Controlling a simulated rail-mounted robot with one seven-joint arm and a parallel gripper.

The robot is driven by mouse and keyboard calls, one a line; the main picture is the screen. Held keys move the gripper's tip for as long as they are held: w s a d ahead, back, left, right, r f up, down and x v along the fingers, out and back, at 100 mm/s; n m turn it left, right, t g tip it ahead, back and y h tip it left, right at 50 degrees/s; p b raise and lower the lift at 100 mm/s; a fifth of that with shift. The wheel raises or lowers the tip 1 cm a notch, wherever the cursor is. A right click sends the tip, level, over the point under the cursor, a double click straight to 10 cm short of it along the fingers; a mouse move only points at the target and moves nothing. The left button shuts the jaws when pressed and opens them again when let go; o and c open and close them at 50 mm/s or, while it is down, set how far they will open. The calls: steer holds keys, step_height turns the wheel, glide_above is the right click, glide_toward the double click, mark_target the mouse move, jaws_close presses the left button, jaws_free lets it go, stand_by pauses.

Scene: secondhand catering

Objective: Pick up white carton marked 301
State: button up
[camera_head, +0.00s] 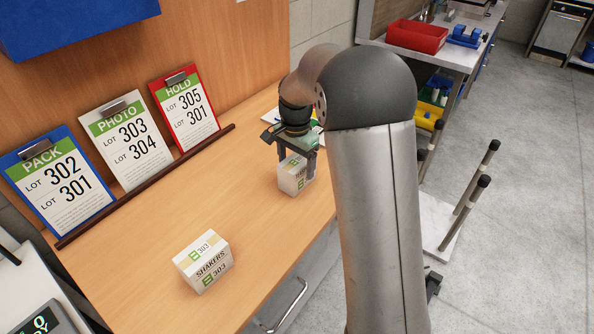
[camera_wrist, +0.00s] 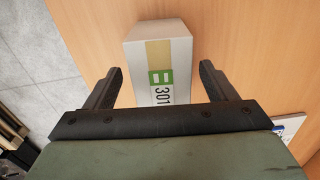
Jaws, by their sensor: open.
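The white carton marked 301 (camera_wrist: 160,52) lies between the two fingers of my gripper (camera_wrist: 159,82) in the wrist view, with its green label and number facing the camera. A gap shows on each side of it, so the fingers are open and not touching it. In the head view, my gripper (camera_head: 294,160) is over the same carton (camera_head: 291,181) on the wooden table, and it hides the carton's upper part. A second white carton marked 303 (camera_head: 203,261) with the word SHAKERS stands nearer on the table.
Clipboards marked PACK (camera_head: 56,185), PHOTO (camera_head: 127,139) and HOLD (camera_head: 187,110) lean at the back behind a dark rail (camera_head: 150,185). The wooden table (camera_head: 150,280) is clear between the cartons. A red bin (camera_head: 416,36) stands on a far bench.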

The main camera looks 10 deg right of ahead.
steer(key=shift+w+d+f+p, duration=0.15)
steer(key=shift+f+p, duration=0.25)
steer(key=shift+f, duration=0.95)
steer(key=shift+w+d+f+p, duration=0.15)
steer(key=shift+f+p, duration=0.2)
steer(key=shift+f, duration=1)
steer(key=c, duration=1.2)
steer(key=shift+c, duration=0.4)
steer(key=shift+r, duration=0.2)
